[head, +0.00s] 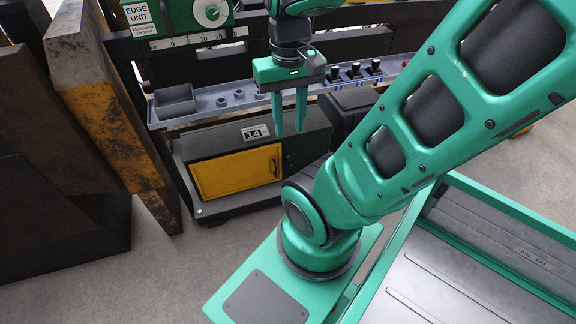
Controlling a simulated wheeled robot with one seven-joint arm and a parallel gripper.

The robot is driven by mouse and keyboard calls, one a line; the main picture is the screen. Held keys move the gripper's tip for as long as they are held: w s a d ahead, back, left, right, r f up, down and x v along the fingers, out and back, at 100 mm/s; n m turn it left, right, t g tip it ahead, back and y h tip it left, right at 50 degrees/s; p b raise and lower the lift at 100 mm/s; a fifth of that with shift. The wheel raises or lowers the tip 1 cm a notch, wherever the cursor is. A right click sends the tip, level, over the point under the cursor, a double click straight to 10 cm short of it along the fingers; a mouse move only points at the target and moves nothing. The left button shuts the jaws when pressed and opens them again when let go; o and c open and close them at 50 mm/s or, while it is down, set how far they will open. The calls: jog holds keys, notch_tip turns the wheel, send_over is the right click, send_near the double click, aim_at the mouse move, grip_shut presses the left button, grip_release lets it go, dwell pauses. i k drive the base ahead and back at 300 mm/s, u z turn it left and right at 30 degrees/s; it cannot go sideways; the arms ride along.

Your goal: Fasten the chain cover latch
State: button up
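A low dark cabinet stands under the machine's tray, with a yellow door (238,173) on its front. The door looks shut. A small dark handle or latch (275,167) sits near the door's right edge; its exact position is too small to tell. A plate marked 14 (255,132) is above the door. I cannot tell for sure which part is the chain cover. My green gripper (289,131) points down in front of the tray, above and slightly right of the latch. Its two fingers are apart with nothing visible between them.
A grey tray (215,102) with a bin and several small knobs runs behind my gripper. A green unit labelled Edge Unit (180,18) stands above it. Rusty upright plates (100,90) stand at left. Bare floor (150,270) lies in front of the cabinet.

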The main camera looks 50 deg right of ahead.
aim_at(289, 167)
jog(key=u, duration=0.45)
jog(key=k, duration=0.35)
jog(key=z, duration=0.45)
